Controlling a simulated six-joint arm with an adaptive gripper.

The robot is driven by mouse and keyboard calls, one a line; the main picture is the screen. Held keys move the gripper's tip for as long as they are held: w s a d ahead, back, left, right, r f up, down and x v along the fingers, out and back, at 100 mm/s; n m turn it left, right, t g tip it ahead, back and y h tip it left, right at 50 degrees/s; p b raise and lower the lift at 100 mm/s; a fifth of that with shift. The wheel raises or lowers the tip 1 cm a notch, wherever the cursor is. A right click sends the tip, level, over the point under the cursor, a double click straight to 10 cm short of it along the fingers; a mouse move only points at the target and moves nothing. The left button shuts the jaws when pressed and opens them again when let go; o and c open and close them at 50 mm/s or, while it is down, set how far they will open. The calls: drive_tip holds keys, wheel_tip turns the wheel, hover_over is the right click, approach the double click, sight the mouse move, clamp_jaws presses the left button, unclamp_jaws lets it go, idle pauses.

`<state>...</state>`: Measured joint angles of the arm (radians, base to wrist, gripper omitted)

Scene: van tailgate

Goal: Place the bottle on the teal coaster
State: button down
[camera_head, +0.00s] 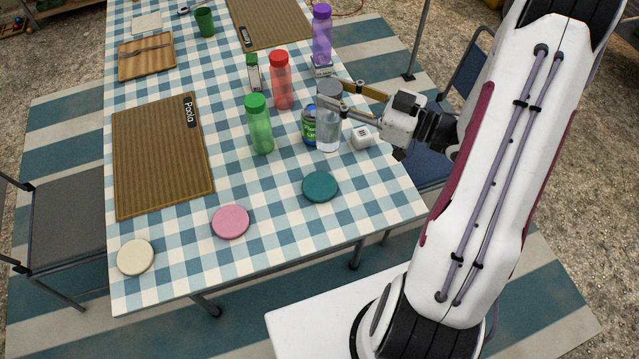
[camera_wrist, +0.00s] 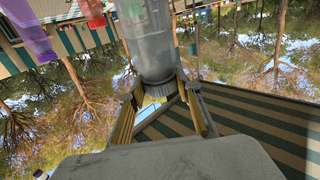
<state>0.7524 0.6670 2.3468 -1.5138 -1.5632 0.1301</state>
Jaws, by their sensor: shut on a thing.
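My gripper (camera_head: 336,95) is shut on a clear bottle (camera_head: 329,132) with a grey cap, its fingers around the cap area. The bottle looks roughly upright in the head view; whether its base touches the table cannot be told. In the wrist view the bottle (camera_wrist: 150,38) shows between the fingers (camera_wrist: 168,92). The teal coaster (camera_head: 320,186) lies bare on the checked table, in front of the held bottle and nearer the table's front edge. A green bottle (camera_head: 259,125), a red bottle (camera_head: 280,80) and a purple bottle (camera_head: 322,35) stand nearby.
A blue-green jar (camera_head: 309,127) is close left of the held bottle, and a small white block (camera_head: 362,138) close right. A pink coaster (camera_head: 230,222) and a cream coaster (camera_head: 136,257) lie left. A brown placemat (camera_head: 162,160) covers the left side. Table around the teal coaster is clear.

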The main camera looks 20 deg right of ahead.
sight(328, 124)
drive_tip(key=shift+s+a+n+g+y, duration=0.55)
drive_tip(key=shift+s+a+n+g, duration=0.1)
drive_tip(key=shift+s+a, duration=0.35)
drive_tip(key=shift+s+a+n+g+y, duration=0.6)
drive_tip(key=shift+s+a, duration=0.2)
drive_tip(key=shift+s, duration=0.25)
drive_tip(key=shift+f, duration=2.9)
drive_tip(key=shift+f, duration=2.15)
drive_tip(key=c, duration=1.4)
unclamp_jaws()
drive_tip(key=shift+c, duration=0.2)
